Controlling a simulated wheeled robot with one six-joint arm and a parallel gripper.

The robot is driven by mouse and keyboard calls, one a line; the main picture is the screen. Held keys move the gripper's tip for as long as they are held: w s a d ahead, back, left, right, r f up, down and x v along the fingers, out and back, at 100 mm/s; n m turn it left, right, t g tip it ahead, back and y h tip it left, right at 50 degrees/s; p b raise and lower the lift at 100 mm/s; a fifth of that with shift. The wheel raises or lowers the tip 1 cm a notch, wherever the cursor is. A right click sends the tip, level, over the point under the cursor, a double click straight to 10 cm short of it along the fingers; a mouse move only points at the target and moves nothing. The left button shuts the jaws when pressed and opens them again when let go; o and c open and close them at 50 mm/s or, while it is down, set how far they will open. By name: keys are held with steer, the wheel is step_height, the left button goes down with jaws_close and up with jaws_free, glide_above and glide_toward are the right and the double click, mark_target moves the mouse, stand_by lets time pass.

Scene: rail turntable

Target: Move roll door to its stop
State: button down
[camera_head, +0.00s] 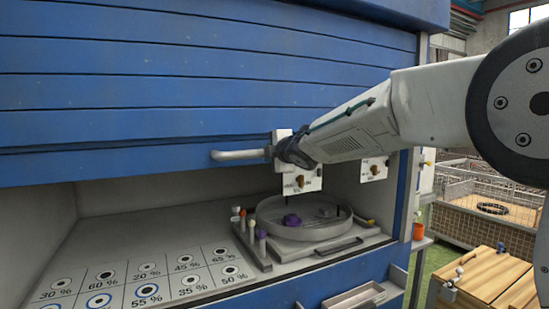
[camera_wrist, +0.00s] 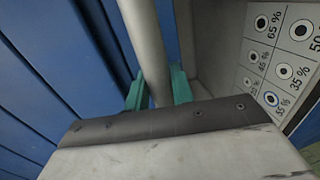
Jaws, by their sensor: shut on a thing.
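The blue slatted roll door (camera_head: 150,75) fills the upper part of the head view. Its lower edge hangs above an open compartment, so the door is partly raised. A grey bar handle (camera_head: 238,155) is fixed along its lower edge. My gripper (camera_head: 280,152) is at the right end of this handle. In the wrist view the green fingers of my gripper (camera_wrist: 158,88) close around the handle bar (camera_wrist: 143,40), one on each side. The blue slats (camera_wrist: 60,60) run close beside the fingers. My wrist hides the handle's right end in the head view.
Below the door lies a worktop with percent-marked pads (camera_head: 148,290) and a round turntable tray (camera_head: 300,232) holding purple pieces. Small switch panels (camera_head: 373,169) show at the back wall. A wooden crate (camera_head: 490,278) and a wire-mesh bin (camera_head: 478,230) stand to the right.

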steer(key=shift+s+a+r, duration=0.15)
steer(key=shift+a, duration=0.15)
steer(key=c, duration=1.2)
jaws_free()
steer(key=shift+a, duration=0.15)
steer(key=shift+c, duration=0.2)
steer(key=shift+d, duration=0.35)
steer(key=v, duration=0.7)
steer(key=shift+s+d, duration=0.2)
steer(key=shift+s, duration=0.1)
